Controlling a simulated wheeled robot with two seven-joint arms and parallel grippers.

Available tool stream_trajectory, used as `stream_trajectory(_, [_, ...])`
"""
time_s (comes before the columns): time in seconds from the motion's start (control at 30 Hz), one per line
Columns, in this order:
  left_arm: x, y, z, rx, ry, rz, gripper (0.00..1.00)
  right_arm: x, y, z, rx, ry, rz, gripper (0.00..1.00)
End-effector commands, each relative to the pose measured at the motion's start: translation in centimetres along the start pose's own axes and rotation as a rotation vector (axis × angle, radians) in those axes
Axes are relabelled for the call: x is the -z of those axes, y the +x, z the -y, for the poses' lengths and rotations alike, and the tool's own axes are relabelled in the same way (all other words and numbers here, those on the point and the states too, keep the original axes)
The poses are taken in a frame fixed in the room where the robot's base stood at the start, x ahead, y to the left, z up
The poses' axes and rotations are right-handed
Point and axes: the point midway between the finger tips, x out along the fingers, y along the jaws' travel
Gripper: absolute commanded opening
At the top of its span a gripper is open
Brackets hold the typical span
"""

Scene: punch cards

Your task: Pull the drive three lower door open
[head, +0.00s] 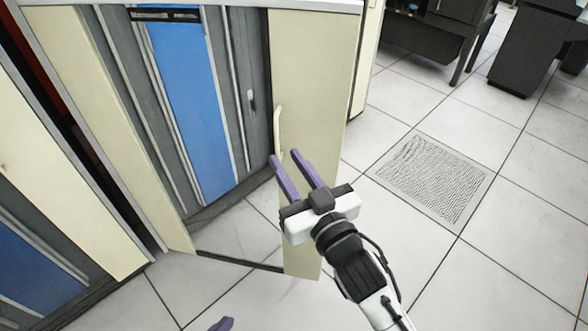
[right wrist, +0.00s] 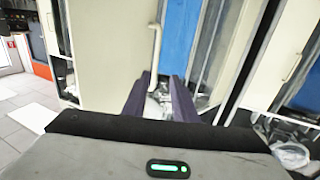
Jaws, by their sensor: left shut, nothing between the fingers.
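The cabinet door (head: 308,90) has a cream frame around a dark grey and blue panel. A slim cream upright handle (head: 278,128) is on its right stile; in the right wrist view the handle (right wrist: 155,45) rises just beyond the fingertips. My right gripper (head: 285,156) has two purple fingers spread apart, with nothing seen held; its tips are by the handle's lower end. I cannot tell whether they touch it. The right wrist view shows the fingers (right wrist: 160,82) too. Only a purple tip of my left gripper (head: 222,323) shows at the bottom edge, shut and empty.
Another cream cabinet with a blue panel (head: 30,255) stands at the left. A perforated floor tile (head: 430,178) lies in the pale tiled floor to the right, which is clear. Dark furniture (head: 535,50) stands at the back right.

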Motion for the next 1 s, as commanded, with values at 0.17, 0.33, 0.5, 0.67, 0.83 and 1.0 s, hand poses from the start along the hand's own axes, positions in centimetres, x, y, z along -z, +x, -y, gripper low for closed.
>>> stream_trajectory(0.17, [-0.2,0.0,0.0,0.001,-0.001,0.003,0.0,0.0,-2.1,0.0,0.0,0.001,0.0,0.26])
stream_trajectory(0.33, [-0.2,0.0,0.1,0.001,-0.001,0.003,0.0,0.0,-2.5,0.0,0.0,0.0,-0.001,0.26])
stream_trajectory(0.5, [-0.2,0.0,0.1,0.002,-0.001,0.003,0.0,0.0,-2.5,0.0,0.0,0.0,-0.001,0.26])
stream_trajectory(0.67, [0.2,-0.3,0.1,0.002,-0.001,0.002,0.0,-1.7,-3.7,-1.5,-0.043,0.015,0.078,0.0])
stream_trajectory(0.83, [2.6,-2.6,-0.1,0.003,-0.004,0.002,0.0,-9.1,-11.6,-5.8,-0.167,0.077,0.426,0.0])
stream_trajectory(1.0, [5.8,-5.9,0.0,0.01,-0.014,-0.008,0.0,-14.8,-21.4,-6.3,-0.198,0.137,0.658,0.0])
